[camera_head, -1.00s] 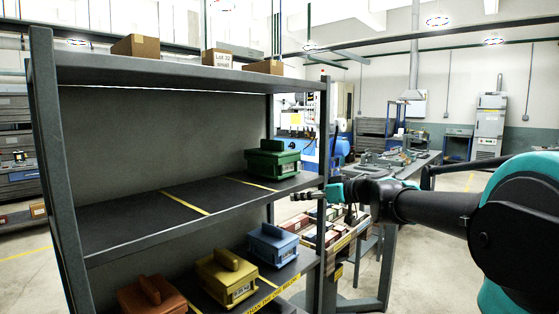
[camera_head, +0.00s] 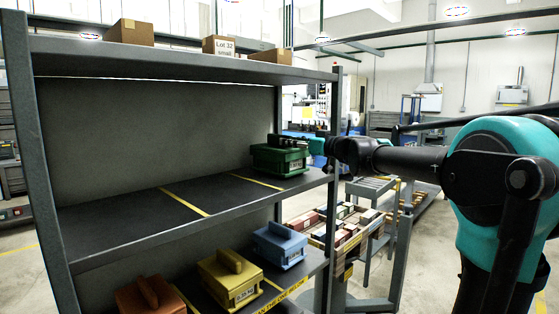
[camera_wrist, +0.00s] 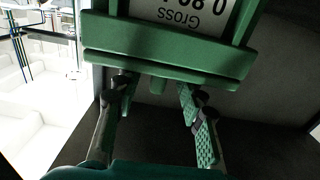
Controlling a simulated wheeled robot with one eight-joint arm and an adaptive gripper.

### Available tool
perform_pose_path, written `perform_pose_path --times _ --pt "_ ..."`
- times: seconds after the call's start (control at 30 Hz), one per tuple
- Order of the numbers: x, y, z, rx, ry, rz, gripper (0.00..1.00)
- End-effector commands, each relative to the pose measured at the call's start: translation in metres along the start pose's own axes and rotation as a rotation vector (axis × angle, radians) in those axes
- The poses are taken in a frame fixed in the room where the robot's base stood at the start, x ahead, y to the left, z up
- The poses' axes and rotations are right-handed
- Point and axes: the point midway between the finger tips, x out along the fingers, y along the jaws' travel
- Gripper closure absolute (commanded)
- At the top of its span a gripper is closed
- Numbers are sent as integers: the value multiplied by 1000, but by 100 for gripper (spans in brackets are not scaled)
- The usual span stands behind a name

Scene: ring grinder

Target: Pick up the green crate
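The green crate (camera_head: 279,161) stands upright on the right end of the middle shelf, with a white label on its front. In the wrist view the crate (camera_wrist: 165,64) fills the top, its label upside down. My gripper (camera_head: 296,141) is at the level of the crate's top, at its right side in the head view. In the wrist view my gripper (camera_wrist: 157,88) is open, its two green-padded fingers apart, reaching toward the crate's rim. A small green part shows between the fingertips; I cannot tell if they touch it. The handle is mostly hidden.
The grey shelf rack (camera_head: 120,215) has a right upright (camera_head: 331,200) close to my arm. The lower shelf holds blue (camera_head: 279,246), yellow (camera_head: 230,280) and red (camera_head: 151,297) crates. Cardboard boxes (camera_head: 131,32) stand on top. The middle shelf is bare left of the green crate.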

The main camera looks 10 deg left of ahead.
Motion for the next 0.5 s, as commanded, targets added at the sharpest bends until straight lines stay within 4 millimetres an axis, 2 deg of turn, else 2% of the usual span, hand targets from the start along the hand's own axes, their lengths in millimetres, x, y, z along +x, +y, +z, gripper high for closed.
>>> perform_pose_path --times 0.27,0.5 --pt "16 0 0 0 0 -1 60" --pt "47 1 -1 0 0 -2 60"
